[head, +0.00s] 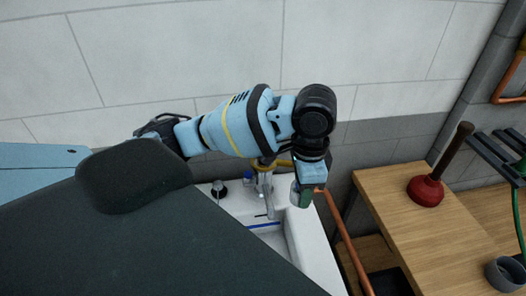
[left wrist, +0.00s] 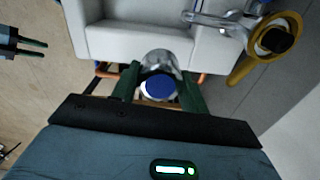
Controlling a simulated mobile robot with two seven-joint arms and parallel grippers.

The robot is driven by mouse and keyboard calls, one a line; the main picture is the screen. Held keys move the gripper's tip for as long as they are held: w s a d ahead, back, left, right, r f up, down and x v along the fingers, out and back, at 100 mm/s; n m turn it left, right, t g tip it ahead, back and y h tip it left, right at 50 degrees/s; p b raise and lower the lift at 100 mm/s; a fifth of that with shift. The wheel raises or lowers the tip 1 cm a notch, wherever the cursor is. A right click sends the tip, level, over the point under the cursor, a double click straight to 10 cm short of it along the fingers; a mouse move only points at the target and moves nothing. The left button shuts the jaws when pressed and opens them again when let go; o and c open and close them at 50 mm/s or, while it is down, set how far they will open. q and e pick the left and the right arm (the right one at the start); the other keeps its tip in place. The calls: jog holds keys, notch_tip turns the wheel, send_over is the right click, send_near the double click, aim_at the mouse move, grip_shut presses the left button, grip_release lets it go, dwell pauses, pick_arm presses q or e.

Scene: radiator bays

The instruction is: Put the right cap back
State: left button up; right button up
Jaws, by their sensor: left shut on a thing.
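My left gripper (head: 303,200) hangs over the right edge of the white basin. In the left wrist view its two dark green fingers (left wrist: 160,76) are shut on a round chrome cap (left wrist: 159,58) with a blue disc on its end. In the head view the cap (head: 294,192) shows only as a small pale piece beside the fingers. The chrome tap (head: 265,188) stands at the back of the basin, left of my gripper. What looks like my right gripper (left wrist: 38,48) shows at the left of the wrist view, its two fingers apart and empty.
The white basin (head: 322,262) lies below my left arm. A copper pipe (head: 345,245) runs beside it. A yellow ring (left wrist: 277,35) is by the tap. A red plunger (head: 425,191) and grey cup (head: 506,275) stand on the wooden bench (head: 385,200) at right.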

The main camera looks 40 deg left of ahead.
pick_arm(q)
jog(key=m, duration=0.2)
jog(key=r+m, duration=0.1)
jog(key=m, duration=0.1)
jog(key=r+m, duration=0.1)
jog(key=m, duration=0.1)
jog(key=shift+w+a+r, duration=0.15)
jog(key=shift+w+r, duration=0.1)
jog(key=shift+w, duration=0.15)
jog(key=m, duration=0.2)
jog(key=r+m, duration=0.1)
jog(key=m, duration=0.1)
jog(key=r+m, duration=0.1)
jog(key=m, duration=0.1)
jog(key=shift+w+a, duration=0.2)
jog(key=shift+w, duration=0.1)
jog(key=w+a, duration=0.1)
jog(key=a, duration=0.4)
jog(key=w+a+f, duration=0.1)
jog(key=w+a, duration=0.1)
jog(key=a, duration=0.3)
jog(key=w+a, duration=0.1)
jog(key=a, duration=0.4)
jog(key=shift+w+a+f, duration=0.2)
jog(key=shift+w, duration=0.05)
jog(key=shift+f+p, duration=0.3)
jog(key=shift+f, duration=1.45)
jog(key=shift+f, duration=0.65)
jog(key=o, duration=1)
